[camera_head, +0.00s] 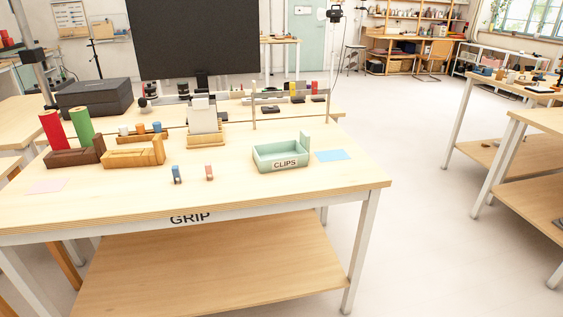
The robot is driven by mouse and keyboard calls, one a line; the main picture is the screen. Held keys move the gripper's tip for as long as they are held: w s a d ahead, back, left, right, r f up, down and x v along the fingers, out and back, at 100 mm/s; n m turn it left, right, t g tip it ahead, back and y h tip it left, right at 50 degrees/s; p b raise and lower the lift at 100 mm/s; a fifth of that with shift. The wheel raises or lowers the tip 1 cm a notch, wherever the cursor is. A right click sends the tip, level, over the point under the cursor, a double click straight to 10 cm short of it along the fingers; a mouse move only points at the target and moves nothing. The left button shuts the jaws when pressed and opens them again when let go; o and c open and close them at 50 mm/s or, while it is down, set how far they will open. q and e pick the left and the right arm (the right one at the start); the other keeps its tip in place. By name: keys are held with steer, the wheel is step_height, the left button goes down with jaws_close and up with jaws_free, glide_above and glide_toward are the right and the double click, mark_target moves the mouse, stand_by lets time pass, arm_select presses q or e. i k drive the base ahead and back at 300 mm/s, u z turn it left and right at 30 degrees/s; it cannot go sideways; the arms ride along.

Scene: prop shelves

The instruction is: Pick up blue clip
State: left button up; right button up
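The blue clip (176,174) stands on the wooden table, left of centre, in the head view. A reddish-pink clip (209,172) stands just to its right, apart from it. A pale green tray labelled CLIPS (266,163) stands further right on the same table; its inside looks empty from here. Neither of my grippers shows in the view, so their state is hidden.
The table (250,196) has clear room around both clips and along its front edge. Wooden blocks (133,152), red and green cylinders (83,126) and a black box (95,97) stand at the left. A blue sheet (333,155) lies right of the tray.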

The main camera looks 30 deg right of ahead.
mark_target(175, 169)
steer(key=z, duration=0.55)
steer(key=i, duration=1)
